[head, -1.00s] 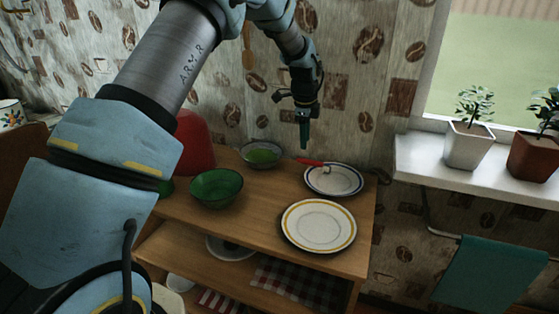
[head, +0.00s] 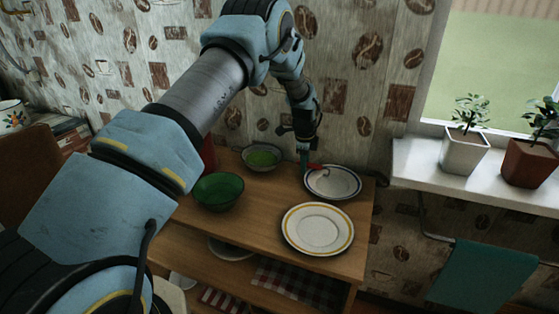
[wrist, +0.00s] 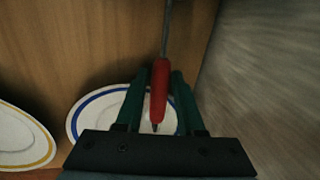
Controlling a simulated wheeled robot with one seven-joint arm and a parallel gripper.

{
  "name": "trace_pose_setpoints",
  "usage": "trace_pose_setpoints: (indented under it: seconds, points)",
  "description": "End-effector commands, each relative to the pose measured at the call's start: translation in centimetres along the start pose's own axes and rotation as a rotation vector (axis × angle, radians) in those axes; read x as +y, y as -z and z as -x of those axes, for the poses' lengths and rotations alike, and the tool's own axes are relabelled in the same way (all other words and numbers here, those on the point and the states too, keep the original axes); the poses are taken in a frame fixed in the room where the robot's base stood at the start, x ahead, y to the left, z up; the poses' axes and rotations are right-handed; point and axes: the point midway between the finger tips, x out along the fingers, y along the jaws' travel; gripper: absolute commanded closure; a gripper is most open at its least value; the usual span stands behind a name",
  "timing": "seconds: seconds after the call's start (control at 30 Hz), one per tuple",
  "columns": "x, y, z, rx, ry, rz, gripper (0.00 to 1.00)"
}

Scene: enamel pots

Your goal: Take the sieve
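The sieve (head: 262,157) is a round shallow mesh bowl at the back of the wooden shelf top, greenish in the middle. Its red handle (head: 316,167) points right, its end over the rim of the blue-rimmed plate. My gripper (head: 304,165) points down at the handle. In the wrist view, the red handle (wrist: 159,92) lies between the two green fingers of my gripper (wrist: 160,80). A narrow gap seems to show on each side, so the fingers look open around it. The sieve's bowl is out of the wrist view.
The blue-rimmed plate (head: 345,187) lies just under the handle's end. A yellow-rimmed plate (head: 318,244) is in front of it, and a green bowl (head: 218,192) stands left. The patterned wall (head: 352,110) rises close behind. A windowsill with potted plants (head: 463,152) is right.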

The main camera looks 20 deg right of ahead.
Motion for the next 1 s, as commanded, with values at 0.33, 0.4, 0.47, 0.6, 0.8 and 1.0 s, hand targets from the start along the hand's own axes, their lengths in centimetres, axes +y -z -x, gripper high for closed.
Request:
trace_pose_setpoints:
  seconds: [0.33, 0.4, 0.47, 0.6, 0.8, 1.0]
  points:
    - [-0.02, -0.02, 0.0, 0.0, 0.001, 0.001, 0.83]
    - [-0.01, -0.02, 0.0, 0.0, 0.001, 0.001, 0.91]
    - [-0.02, -0.03, 0.0, 0.0, 0.001, 0.001, 0.97]
    - [-0.02, -0.03, 0.01, 0.0, 0.001, 0.001, 1.0]
    - [-0.03, -0.04, 0.02, 0.0, 0.001, 0.001, 1.0]
    - [-0.07, -0.04, 0.08, 0.0, 0.002, 0.001, 1.0]
